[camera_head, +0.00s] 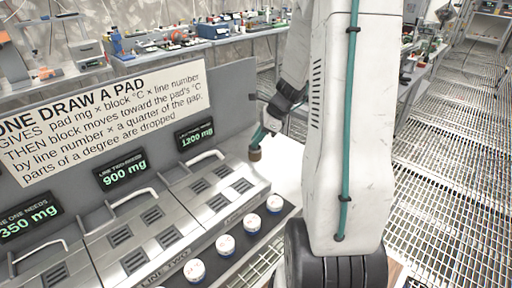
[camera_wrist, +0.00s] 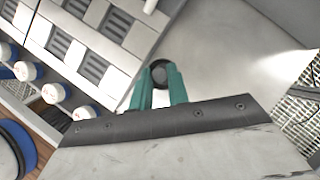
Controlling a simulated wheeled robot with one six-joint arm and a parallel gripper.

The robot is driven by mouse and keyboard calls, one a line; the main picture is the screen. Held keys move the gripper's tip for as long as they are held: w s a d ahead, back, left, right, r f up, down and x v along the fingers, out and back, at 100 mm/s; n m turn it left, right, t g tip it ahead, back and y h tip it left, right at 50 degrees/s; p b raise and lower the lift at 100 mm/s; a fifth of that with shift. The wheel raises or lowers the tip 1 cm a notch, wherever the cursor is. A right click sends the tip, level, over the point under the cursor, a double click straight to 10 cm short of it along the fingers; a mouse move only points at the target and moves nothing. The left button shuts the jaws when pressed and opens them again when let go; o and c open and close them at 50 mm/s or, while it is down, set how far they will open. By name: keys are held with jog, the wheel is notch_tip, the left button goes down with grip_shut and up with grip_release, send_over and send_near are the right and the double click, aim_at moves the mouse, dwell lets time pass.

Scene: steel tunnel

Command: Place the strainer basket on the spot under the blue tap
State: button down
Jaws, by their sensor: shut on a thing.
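My gripper (camera_head: 259,141) has teal fingers and is shut on a small round thing (camera_head: 255,155), brownish with a dark top. In the wrist view the teal fingertips (camera_wrist: 162,84) close on its dark round end (camera_wrist: 159,72). I cannot tell whether this is the strainer basket. It is beside the right end of the metal line covers, over or near a pale bare surface; its height above that surface is unclear. I see no blue tap and no marked spot under one in either view. My arm hides much of the head view's middle.
Slotted metal covers (camera_head: 220,195) with white handles stand below screens reading 350, 900 and 1200 mg. Several white-topped blue jars (camera_head: 225,246) stand in front. A grey back panel (camera_head: 238,95) with a sign rises behind. Grated floor (camera_head: 450,160) lies open at right.

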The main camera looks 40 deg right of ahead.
aim_at(258, 147)
jog(key=shift+f, duration=1.8)
jog(key=shift+s, duration=0.1)
jog(key=c, duration=1.3)
grip_release()
jog(key=shift+f, duration=0.15)
jog(key=shift+c, duration=0.2)
